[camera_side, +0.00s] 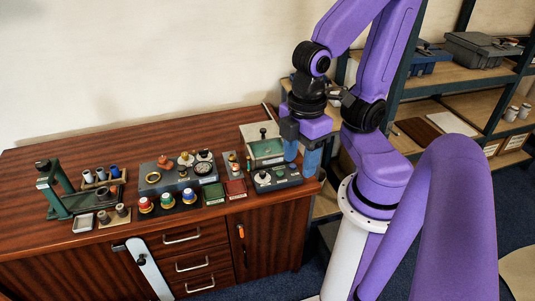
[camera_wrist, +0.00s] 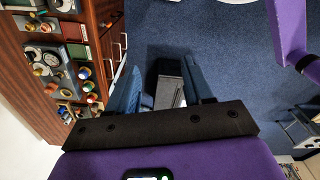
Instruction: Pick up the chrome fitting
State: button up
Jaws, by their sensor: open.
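My gripper (camera_side: 302,158) is open and empty, with its blue fingers pointing down at the right end of the wooden bench, by a grey control box. In the wrist view its two fingers (camera_wrist: 162,85) stand apart, with floor and a dark box-like thing seen between them. A grey block (camera_side: 148,187) with round fittings and gauges stands mid-bench, left of my gripper. I cannot tell for certain which small part is the chrome fitting; the parts are too small.
The grey control box (camera_side: 277,180) with knobs is close to my fingers. Several coloured-top parts (camera_side: 167,201) stand in front of the block. A green press (camera_side: 50,190) stands at the left. Shelves (camera_side: 455,68) are at the right.

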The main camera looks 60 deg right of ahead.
jog(key=shift+w, duration=0.1)
jog(key=w+d+f+n+t+h, duration=0.1)
jog(key=w+d+f+h, duration=0.2)
jog(key=w, duration=0.6)
jog(key=w+d+f+n+t, duration=0.15)
jog(key=w+d, duration=0.25)
jog(key=w, duration=0.5)
jog(key=n+g+h, duration=0.2)
jog(key=n+g, duration=0.1)
send_over(268, 149)
jog(key=a, duration=0.7)
notch_tip(268, 149, down, 11)
jog(key=x, duration=1.7)
jog(key=shift+w+d+f, duration=0.15)
jog(key=shift+w, duration=0.05)
jog(key=c, duration=0.8)
